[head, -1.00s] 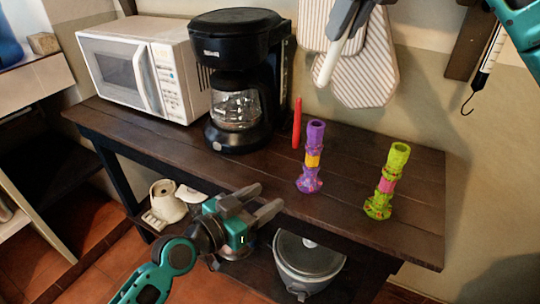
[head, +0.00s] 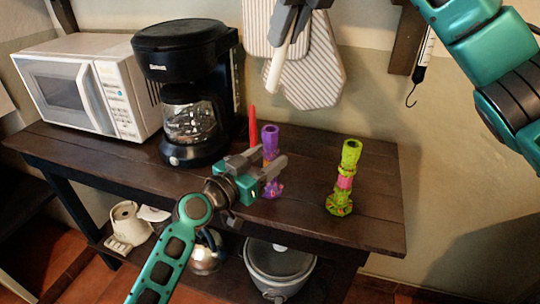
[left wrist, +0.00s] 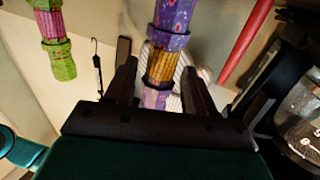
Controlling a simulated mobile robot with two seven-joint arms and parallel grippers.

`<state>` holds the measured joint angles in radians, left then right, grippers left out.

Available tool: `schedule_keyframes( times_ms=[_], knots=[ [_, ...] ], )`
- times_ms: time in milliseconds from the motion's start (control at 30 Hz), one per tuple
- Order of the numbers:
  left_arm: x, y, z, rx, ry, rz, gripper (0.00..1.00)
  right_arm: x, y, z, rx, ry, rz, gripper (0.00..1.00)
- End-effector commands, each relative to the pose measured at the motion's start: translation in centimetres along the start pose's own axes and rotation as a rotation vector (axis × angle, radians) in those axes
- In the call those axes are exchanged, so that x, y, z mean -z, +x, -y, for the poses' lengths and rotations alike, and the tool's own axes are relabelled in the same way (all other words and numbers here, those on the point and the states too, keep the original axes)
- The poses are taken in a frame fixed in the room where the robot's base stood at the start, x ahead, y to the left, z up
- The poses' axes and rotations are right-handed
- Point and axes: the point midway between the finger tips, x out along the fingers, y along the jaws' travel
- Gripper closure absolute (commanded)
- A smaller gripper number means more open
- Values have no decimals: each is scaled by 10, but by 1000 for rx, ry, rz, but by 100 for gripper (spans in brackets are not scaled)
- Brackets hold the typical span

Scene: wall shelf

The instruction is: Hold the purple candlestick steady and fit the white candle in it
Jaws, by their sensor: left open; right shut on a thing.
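The purple candlestick (head: 270,137), with a yellow band, stands upright on the dark wooden table. My left gripper (head: 268,160) is open in front of it and hides its middle in the head view. In the left wrist view the candlestick (left wrist: 172,16) shows between the two open fingers (left wrist: 160,82); I cannot tell whether they touch it. My right gripper (head: 297,14), at the top of the head view, is shut on the white candle (head: 278,65). The candle points down, slightly tilted, well above the table and apart from the candlestick.
A red candle (head: 252,126) stands just left of the purple candlestick, and a green candlestick (head: 345,175) stands to its right. A coffee maker (head: 180,55) and microwave (head: 85,85) fill the left side. Striped mitts (head: 315,75) hang behind.

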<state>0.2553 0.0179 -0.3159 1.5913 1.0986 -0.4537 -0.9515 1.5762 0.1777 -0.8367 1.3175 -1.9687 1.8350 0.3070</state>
Motion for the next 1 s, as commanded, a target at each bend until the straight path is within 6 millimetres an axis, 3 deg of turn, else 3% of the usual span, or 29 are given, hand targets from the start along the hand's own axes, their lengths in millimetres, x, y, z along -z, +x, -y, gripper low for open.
schedule_keyframes(
  times_ms=[200,500,1000],
  knots=[
    [1,15,0,-1,0,-1,46,0,0,0,0,0,0,100],
    [0,16,0,0,0,0,47,0,0,0,0,0,0,100],
    [0,16,0,0,-1,0,94,0,0,0,0,0,0,100]
  ],
)
